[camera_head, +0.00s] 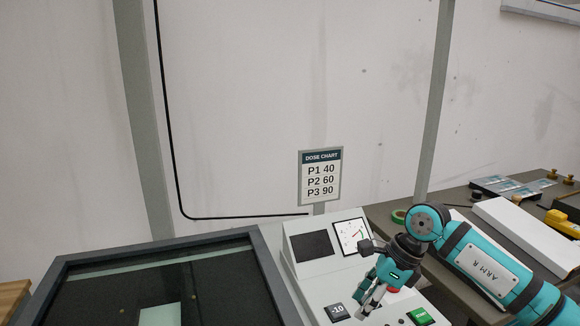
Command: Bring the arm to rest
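My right arm (493,268), teal and marked "ARM R", comes in from the lower right. Its gripper (366,303) points down over the white control panel of the machine, just right of the black "-10" button (337,311). The fingers are seen from a steep angle, so I cannot tell whether they are open or shut, or whether they touch the panel. Nothing shows held in them. A small red part (393,290) shows beside the gripper, mostly hidden behind it. My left arm and gripper are not in view.
The white panel also carries a dark screen (311,246), a dial gauge (351,236) and a green button (421,317). A dose chart sign (320,177) stands behind. A dark-framed tank (95,262) lies left. A bench with a white box (525,236) and green tape (398,216) is right.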

